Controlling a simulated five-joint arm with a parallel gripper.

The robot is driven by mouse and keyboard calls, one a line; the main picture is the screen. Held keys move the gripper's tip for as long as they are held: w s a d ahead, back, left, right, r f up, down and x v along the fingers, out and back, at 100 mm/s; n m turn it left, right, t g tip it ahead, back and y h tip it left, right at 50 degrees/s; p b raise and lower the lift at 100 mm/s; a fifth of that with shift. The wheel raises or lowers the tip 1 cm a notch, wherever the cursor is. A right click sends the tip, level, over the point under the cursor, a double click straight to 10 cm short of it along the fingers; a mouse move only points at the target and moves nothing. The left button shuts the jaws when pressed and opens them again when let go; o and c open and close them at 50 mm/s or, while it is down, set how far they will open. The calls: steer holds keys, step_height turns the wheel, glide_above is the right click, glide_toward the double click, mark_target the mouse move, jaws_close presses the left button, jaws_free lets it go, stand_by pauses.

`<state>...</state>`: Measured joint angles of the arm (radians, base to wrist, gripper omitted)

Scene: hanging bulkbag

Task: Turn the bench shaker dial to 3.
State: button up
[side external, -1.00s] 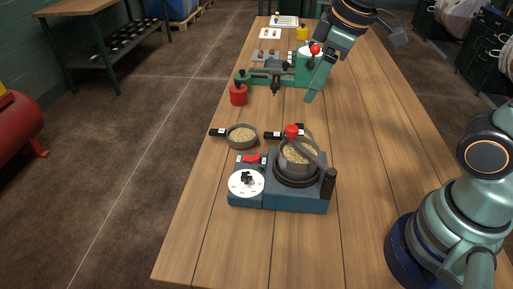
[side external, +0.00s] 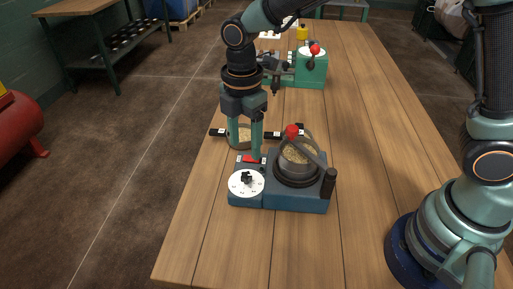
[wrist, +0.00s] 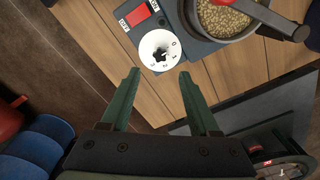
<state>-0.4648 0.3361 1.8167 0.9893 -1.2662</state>
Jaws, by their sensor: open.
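The bench shaker (side external: 282,205) is a blue box on the wooden table. Its dial is a white disc (side external: 258,188) with a black knob (side external: 246,178) at the front left. In the wrist view the dial disc (wrist: 148,48) and knob (wrist: 159,54) show beyond my fingertips, with digits too small to read surely. My gripper (side external: 245,152) is open, pointing down above and behind the dial, touching nothing that I can tell. In the wrist view the fingers (wrist: 158,74) stand apart and empty, with the knob between their lines.
A red switch (side external: 254,160) sits behind the dial. A pan of grains (side external: 294,166) with a clamp arm and red ball (side external: 292,131) stands on the shaker's right. A small pan sits behind my fingers. A green machine (side external: 312,68) stands farther back. The table front is clear.

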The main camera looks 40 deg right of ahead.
mark_target(246, 174)
step_height(246, 174, down, 9)
steer(key=shift+r, duration=0.2)
jaws_close()
